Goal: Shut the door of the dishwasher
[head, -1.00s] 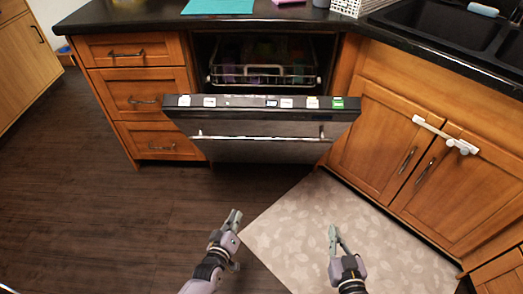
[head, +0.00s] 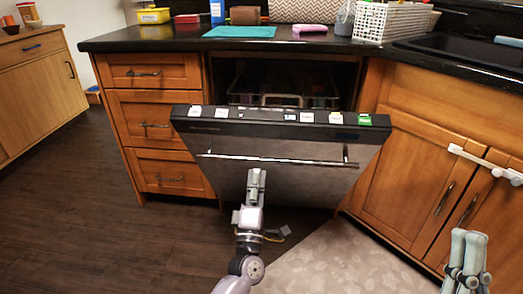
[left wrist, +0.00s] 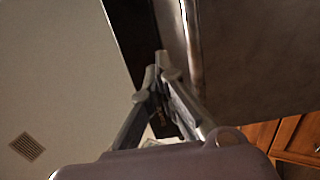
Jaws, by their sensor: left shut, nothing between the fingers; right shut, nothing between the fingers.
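In the left wrist view the shut fingers (left wrist: 158,75) point along the door's front face (left wrist: 255,50). My right gripper (head: 468,240) is shut and empty at the lower right, away from the door.
Wooden drawers (head: 150,125) stand left of the dishwasher and sink cabinets (head: 440,170) stand right. The black counter (head: 190,42) above holds a teal mat (head: 240,31) and a white basket (head: 390,22). A patterned rug (head: 345,260) lies on the floor in front.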

